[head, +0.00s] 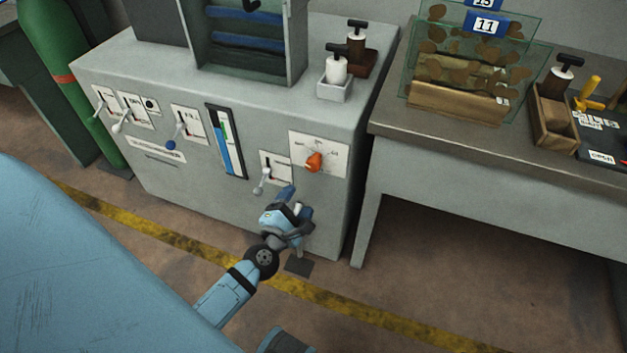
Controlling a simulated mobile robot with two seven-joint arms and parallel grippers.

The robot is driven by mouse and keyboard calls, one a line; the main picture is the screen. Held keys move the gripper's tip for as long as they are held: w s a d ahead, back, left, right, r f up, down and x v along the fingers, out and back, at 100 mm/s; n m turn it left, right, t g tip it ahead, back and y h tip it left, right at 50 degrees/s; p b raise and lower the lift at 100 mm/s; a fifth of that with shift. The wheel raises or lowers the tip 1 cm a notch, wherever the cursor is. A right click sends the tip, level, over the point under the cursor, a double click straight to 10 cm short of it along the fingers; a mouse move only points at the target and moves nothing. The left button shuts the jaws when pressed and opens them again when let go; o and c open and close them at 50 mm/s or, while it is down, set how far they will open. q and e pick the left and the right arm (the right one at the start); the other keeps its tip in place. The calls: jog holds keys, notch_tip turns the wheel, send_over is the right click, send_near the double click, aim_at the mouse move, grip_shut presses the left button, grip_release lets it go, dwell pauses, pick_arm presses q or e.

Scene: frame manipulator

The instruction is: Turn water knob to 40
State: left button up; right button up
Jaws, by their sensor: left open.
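An orange knob (314,161) sits on a white dial plate (333,146) at the right of the grey machine's front. The marks on the plate are too small to read, so I cannot tell its setting or whether it is labelled water. My left gripper (297,204) is open and empty, in front of the machine below the orange knob and apart from it. My right gripper is not in view.
The grey cabinet (200,75) carries levers (263,181), a blue level gauge (228,150) and two handled stamps on top. A grey table (480,165) stands at right with glass panels and a wooden box. A green cylinder (65,70) stands left.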

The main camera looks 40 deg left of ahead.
aim_at(312, 168)
pick_arm(q)
jog(key=w+a+n, duration=0.1)
jog(key=w, duration=0.3)
jog(key=w+a+f+n, duration=0.1)
jog(key=w+a, duration=0.1)
jog(key=w, duration=0.3)
jog(key=w+a+y, duration=0.1)
jog(key=w, duration=0.3)
jog(key=shift+w+a+f+n, duration=0.35)
jog(key=shift+w+n, duration=0.05)
jog(key=c, duration=0.9)
